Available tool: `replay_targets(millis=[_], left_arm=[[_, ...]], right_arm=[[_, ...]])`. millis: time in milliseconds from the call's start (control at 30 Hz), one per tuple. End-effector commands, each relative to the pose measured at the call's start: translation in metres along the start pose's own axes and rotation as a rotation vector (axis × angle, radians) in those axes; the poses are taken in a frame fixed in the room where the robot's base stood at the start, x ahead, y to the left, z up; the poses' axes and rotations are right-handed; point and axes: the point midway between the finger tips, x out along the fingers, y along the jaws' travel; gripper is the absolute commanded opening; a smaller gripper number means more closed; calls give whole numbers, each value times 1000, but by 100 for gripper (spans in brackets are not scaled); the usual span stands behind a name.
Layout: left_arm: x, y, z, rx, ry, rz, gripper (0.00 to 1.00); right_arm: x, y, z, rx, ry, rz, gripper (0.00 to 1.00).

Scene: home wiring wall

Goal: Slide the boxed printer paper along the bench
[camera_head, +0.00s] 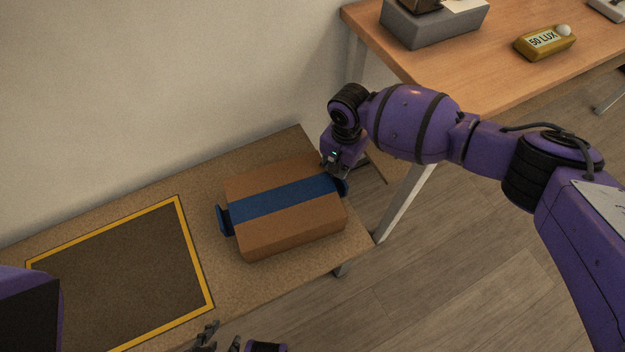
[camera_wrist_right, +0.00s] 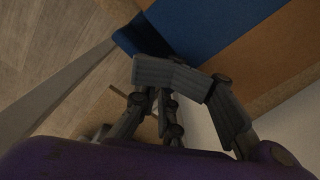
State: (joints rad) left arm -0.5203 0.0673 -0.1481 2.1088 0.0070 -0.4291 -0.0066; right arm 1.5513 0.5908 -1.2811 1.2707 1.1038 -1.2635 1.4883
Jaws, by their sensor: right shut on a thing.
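The boxed printer paper (camera_head: 290,233) is a brown carton with a blue band across its top and a blue handle at each end. It lies flat on the bench (camera_head: 270,148), right of the yellow-bordered dark area (camera_head: 125,275). My right gripper (camera_head: 337,175) is at the carton's right end, shut on the blue handle there; the fingers partly hide it. In the right wrist view, the gripper (camera_wrist_right: 185,80) is close against the blue handle beside the carton (camera_wrist_right: 275,45). My left gripper (camera_head: 220,342) is at the bottom edge, partly cut off, empty, with its fingers apart.
A higher wooden table (camera_head: 480,75) stands at the right, its leg near the bench's right end. It carries a grey box (camera_head: 435,25) and a yellow device marked 50 LUX (camera_head: 545,41). A bare wall runs behind the bench. The yellow-bordered area looks clear.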

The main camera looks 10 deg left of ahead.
Motion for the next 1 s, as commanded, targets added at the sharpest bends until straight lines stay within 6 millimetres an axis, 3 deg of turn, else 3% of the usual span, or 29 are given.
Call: replay_targets(millis=[1000], left_arm=[[-20,1,-23,-8,24,-2,32]], right_arm=[[-1,-31,50,-5,-7,-7,0]])
